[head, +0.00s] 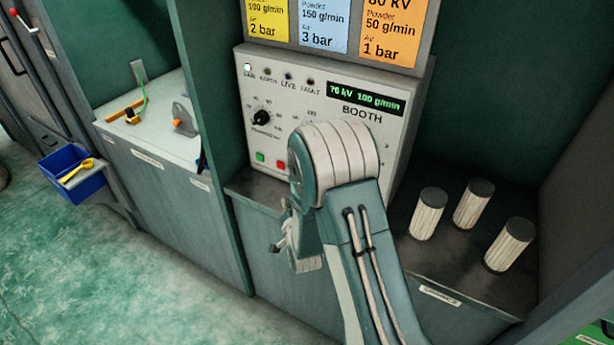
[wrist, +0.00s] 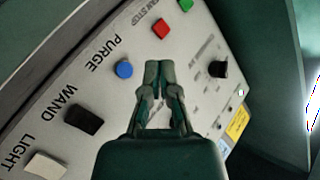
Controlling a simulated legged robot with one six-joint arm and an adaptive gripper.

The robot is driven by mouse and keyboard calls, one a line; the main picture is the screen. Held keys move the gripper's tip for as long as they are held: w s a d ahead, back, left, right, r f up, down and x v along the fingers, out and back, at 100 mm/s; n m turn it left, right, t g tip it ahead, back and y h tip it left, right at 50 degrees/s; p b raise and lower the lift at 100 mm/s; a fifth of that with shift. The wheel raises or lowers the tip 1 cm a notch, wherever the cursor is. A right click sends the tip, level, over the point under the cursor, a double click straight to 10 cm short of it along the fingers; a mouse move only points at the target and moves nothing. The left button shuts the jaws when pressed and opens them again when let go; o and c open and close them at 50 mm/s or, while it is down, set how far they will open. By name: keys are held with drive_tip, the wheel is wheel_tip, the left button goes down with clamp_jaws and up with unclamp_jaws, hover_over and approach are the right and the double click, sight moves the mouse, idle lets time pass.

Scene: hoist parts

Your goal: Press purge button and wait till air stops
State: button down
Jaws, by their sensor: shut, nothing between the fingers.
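The blue round purge button (wrist: 124,69) sits on the pale control panel in the wrist view, beside the word PURGE. My gripper (wrist: 158,65) is shut and empty, with its fingertips together in front of the panel. In that picture the tips are just right of the blue button; I cannot tell how far they are from the panel surface. In the head view the booth control box (head: 325,98) stands behind my arm. My arm hides the purge button there.
A black WAND switch (wrist: 83,119) and a white LIGHT switch (wrist: 46,165) lie near the purge button. A red button (wrist: 158,30), a green button (wrist: 186,10) and a black knob (wrist: 218,69) are also close. White filter cartridges (head: 428,215) stand right of my arm.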

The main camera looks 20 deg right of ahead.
drive_tip(key=shift+w+d, duration=3.05)
drive_tip(key=shift+w, duration=0.1)
drive_tip(key=shift+w+d+r, duration=0.1)
drive_tip(key=shift+w+d, duration=0.15)
drive_tip(key=shift+d, duration=0.1)
drive_tip(key=shift+w+d, duration=0.3)
idle(0.4)
drive_tip(key=shift+s+a, duration=0.6)
